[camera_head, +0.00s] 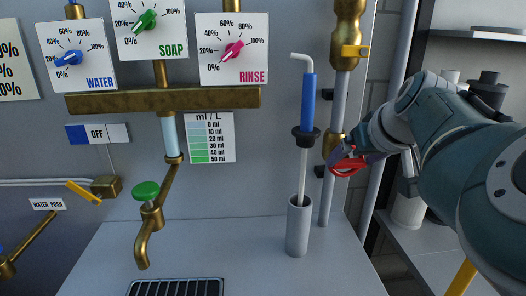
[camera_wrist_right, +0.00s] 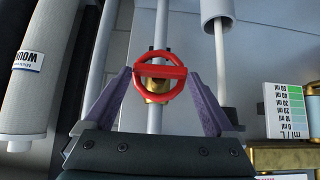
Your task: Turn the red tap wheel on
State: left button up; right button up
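The red tap wheel (camera_head: 346,166) sits on the brass fitting of a vertical pipe, right of the blue-handled tube. In the right wrist view the red wheel (camera_wrist_right: 160,77) faces me, its crossbar nearly level, with brass behind it. My right gripper (camera_head: 350,153) is at the wheel, and its arm comes in from the right. In the wrist view the two purple fingers of my right gripper (camera_wrist_right: 159,74) are spread, one on each side of the wheel. They are very close to the rim; I cannot tell if they touch it. My left gripper is not in view.
A blue-handled tube (camera_head: 308,100) stands in a grey holder (camera_head: 298,228) just left of the wheel. A green tap (camera_head: 146,191) is farther left above a drain grate (camera_head: 176,287). Shelves are at the right. A labelled grey cylinder (camera_wrist_right: 36,70) shows in the wrist view.

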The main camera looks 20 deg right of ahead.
jog(key=c, duration=0.9)
jog(key=shift+o, duration=0.2)
